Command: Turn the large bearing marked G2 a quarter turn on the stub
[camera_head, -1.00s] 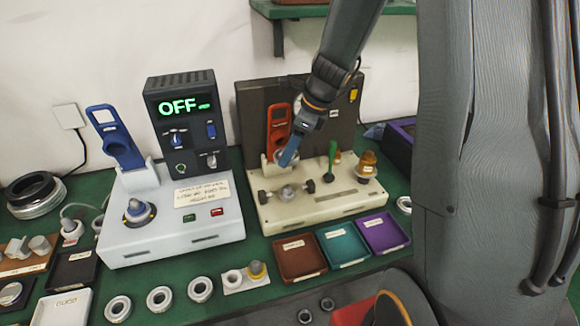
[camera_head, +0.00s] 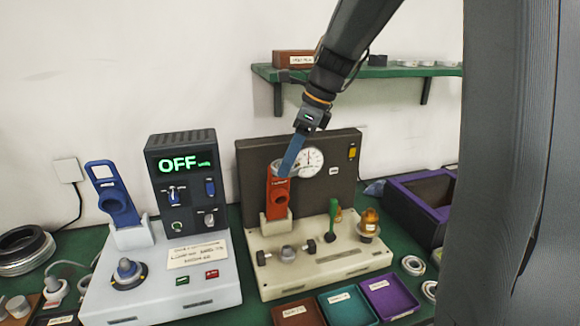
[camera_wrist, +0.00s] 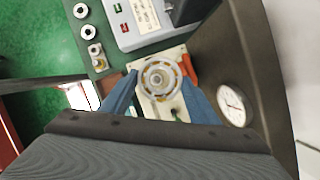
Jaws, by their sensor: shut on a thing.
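A large metal bearing ring (camera_wrist: 150,87) with inner and outer bands sits between the blue fingers of my gripper (camera_wrist: 160,92) in the wrist view. No G2 mark is readable on it. In the head view my gripper (camera_head: 284,172) is shut on it, in front of the orange-red holder's top and well above the cream fixture (camera_head: 350,262). The ring is mostly hidden there by the fingers.
A dial gauge (camera_head: 314,158) on the dark back panel (camera_head: 345,185) is close to the right of my fingers. An orange-red holder (camera_head: 278,200) stands below them. Brown, teal and purple trays (camera_head: 390,297) line the front. A green shelf (camera_head: 440,72) is above right.

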